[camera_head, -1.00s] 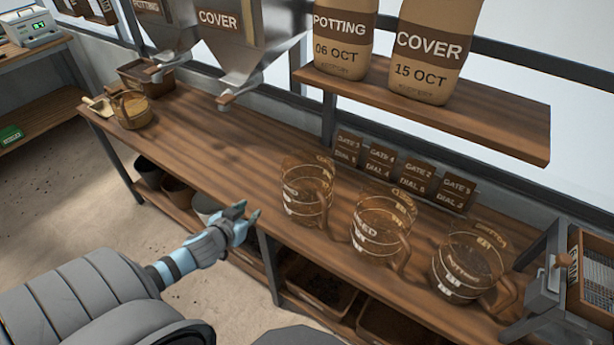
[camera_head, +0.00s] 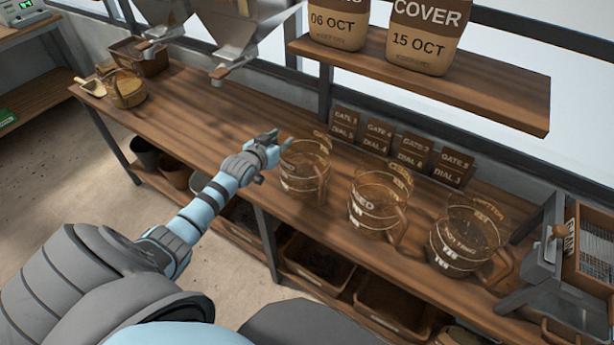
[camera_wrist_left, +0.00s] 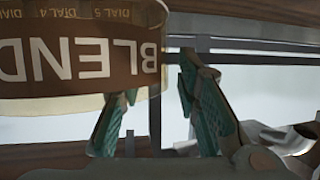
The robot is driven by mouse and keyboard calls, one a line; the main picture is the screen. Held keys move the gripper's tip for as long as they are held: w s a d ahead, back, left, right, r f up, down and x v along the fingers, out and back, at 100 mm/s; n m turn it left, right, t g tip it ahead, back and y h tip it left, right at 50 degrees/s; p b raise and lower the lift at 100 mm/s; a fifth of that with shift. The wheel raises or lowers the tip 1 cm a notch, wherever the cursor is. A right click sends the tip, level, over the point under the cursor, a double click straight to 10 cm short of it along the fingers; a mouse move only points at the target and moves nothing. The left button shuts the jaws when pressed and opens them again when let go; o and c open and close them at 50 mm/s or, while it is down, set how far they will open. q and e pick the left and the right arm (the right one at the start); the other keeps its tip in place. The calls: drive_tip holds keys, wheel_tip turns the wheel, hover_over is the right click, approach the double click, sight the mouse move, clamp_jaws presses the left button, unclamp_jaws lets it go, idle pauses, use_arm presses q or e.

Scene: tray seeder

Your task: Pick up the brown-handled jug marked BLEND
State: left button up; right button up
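In the head view, three clear jugs with brown bands and brown handles stand in a row on the wooden bench: a left one (camera_head: 303,172), a middle one marked SEED (camera_head: 375,207) and a right one marked POTTING (camera_head: 465,240). The left jug's marking is too small to read there. In the left wrist view, a jug marked BLEND (camera_wrist_left: 80,62) shows upside down, large and close; its handle is not clear. My left gripper (camera_head: 277,144) is open, beside the left jug's upper left side. In the wrist view its fingers (camera_wrist_left: 157,82) are spread, one overlapping the jug's edge.
Gate and dial cards (camera_head: 405,148) stand behind the jugs, under a shelf (camera_head: 430,80) with bags. A tan container (camera_head: 126,90) and a scoop (camera_head: 91,86) are at the bench's far left. A metal machine (camera_head: 545,265) bounds the right. The bench's left middle is clear.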

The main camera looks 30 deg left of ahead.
use_arm(q)
drive_tip(key=shift+w, duration=0.15)
clamp_jaws()
drive_tip(key=shift+r, duration=0.1)
